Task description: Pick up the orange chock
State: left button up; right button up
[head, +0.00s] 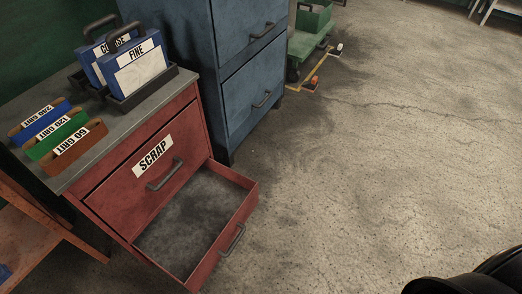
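A small orange object (311,83), which looks like the orange chock, is on the floor near the green cart, at the end of a yellow line. It is small and its shape is hard to make out. Another small object (338,49), with a pale part, is farther back at the other end of the line. Neither of my grippers shows in the head view.
A green wheeled cart (304,43) stands beside a blue cabinet (222,100). A red cabinet (111,183) labelled SCRAP has its lower drawer (185,225) pulled out. Labelled grit blocks and FINE and COARSE holders sit on top.

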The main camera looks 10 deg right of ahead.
aim_at(311, 84)
jog(key=i+l+u, duration=0.1)
jog(key=i+l, duration=0.35)
jog(key=i+l+u, duration=0.1)
jog(key=i+l, duration=0.35)
jog(key=l, duration=0.25)
